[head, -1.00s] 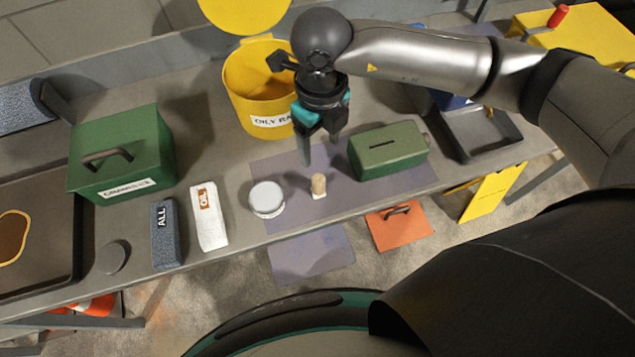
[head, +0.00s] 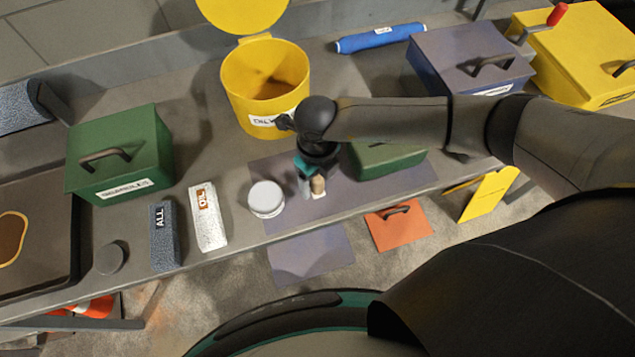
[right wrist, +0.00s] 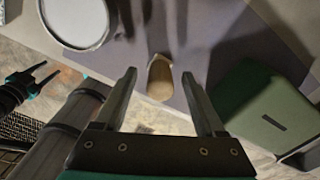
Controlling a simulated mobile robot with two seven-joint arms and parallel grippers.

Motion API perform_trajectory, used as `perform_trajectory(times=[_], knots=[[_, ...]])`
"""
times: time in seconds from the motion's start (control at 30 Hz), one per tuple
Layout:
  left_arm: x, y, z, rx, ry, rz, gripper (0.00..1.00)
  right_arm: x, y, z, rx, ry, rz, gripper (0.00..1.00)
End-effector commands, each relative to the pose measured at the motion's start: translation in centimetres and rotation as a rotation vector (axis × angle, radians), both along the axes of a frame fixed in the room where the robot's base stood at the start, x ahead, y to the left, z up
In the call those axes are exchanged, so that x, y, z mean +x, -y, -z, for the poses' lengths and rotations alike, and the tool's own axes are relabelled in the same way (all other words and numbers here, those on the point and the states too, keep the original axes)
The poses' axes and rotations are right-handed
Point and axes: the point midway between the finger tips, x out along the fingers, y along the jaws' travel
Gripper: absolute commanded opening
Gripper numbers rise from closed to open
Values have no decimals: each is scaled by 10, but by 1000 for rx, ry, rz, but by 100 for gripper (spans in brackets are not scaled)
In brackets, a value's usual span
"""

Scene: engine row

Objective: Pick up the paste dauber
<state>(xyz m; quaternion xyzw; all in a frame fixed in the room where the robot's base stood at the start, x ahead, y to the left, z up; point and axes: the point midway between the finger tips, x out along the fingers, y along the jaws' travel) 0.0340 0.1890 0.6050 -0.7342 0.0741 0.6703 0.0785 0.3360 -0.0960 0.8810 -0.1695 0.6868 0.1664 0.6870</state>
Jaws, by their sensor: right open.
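The paste dauber (head: 318,185), a small tan cylinder with a pale foot, stands on the grey-purple mat (head: 285,222) near the bench's front edge. In the right wrist view the dauber (right wrist: 160,78) shows between the fingertips, with clear gaps on both sides. My right gripper (head: 311,190) is open and empty, pointing down just over and around the dauber; the head view partly hides its fingers. My left gripper (right wrist: 44,74) shows at the left of the right wrist view, away from the dauber, its two fingers apart. It is outside the head view.
A white-lidded round tin (head: 267,198) stands just left of the dauber, and a green slotted box (head: 390,160) stands close on the right. A yellow bin (head: 240,105) is behind.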

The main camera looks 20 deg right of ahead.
Motion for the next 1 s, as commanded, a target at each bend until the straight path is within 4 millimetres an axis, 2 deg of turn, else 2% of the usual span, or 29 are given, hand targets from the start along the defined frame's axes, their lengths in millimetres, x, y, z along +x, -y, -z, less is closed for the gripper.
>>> perform_trajectory(times=[0.1, 0.33, 0.9, 0.97, 1.0], knots=[[0, 0, 1, 0, 0, 0, 50, 0, 0, 8, 0, -1, -1, 72], [0, 0, 1, 0, 0, -1, 50, 0, 0, 8, 0, 1, -1, 71], [0, 0, 1, 0, 1, -2, 50, 0, 0, 7, 0, 1, -1, 7], [0, 0, 1, 0, 1, -2, 50, 0, 0, 7, 0, 1, -1, 0], [0, 0, 1, 0, 1, -2, 50, 0, 0, 7, 0, 1, -1, 0]])
